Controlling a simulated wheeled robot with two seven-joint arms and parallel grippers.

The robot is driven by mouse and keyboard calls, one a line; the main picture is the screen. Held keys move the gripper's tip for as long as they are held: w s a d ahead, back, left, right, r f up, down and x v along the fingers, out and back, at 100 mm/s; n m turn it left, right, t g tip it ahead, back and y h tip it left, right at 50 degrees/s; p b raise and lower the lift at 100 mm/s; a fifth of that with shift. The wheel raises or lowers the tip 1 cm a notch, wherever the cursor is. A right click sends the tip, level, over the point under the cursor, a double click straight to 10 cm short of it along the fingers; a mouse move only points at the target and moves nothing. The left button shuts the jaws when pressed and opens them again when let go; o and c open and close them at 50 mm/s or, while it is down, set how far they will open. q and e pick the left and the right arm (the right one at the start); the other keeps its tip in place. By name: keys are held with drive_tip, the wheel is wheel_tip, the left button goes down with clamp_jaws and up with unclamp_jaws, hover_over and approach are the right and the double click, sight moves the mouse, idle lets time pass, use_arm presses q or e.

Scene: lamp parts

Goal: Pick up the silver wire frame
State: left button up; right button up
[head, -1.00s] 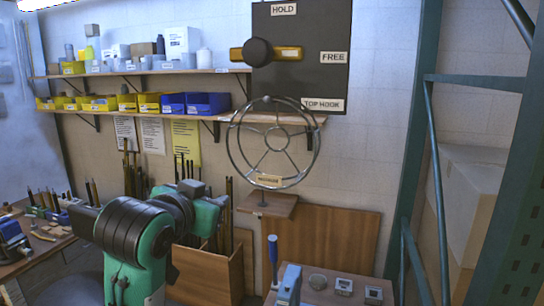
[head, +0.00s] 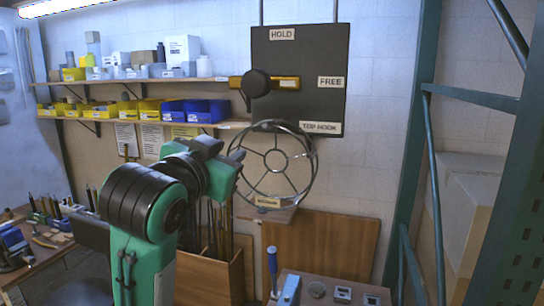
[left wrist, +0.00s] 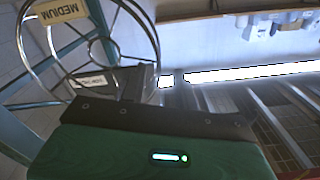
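The silver wire frame (head: 273,163) is a round ring structure with spokes, standing upright near the wall in front of the shelf's right end. It carries a "MEDIUM" tag (left wrist: 58,14), and its curved wires fill the upper left of the left wrist view. My left gripper (head: 240,157) is at the left rim of the frame, and its fingertips overlap the wires. My right gripper is not in view.
A dark panel (head: 300,88) with a yellow handle and "HOLD", "FREE" and "TOP HOOK" labels hangs behind and above the frame. Shelves with bins (head: 195,108) are at the left. A green post (head: 413,150) stands at the right. A small bench (head: 325,277) is below.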

sight(239, 146)
use_arm(q)
drive_tip(key=shift+w+d+r+p, duration=0.1)
drive_tip(key=shift+w+d+p, duration=0.05)
drive_tip(key=shift+w+p, duration=0.3)
drive_tip(key=p+x, duration=0.3)
drive_tip(key=shift+w+d, duration=0.2)
drive_tip(key=shift+w, duration=0.15)
drive_tip(key=shift+w+d+f, duration=0.1)
drive_tip(key=shift+w+f, duration=0.1)
drive_tip(key=shift+w, duration=0.1)
clamp_jaws()
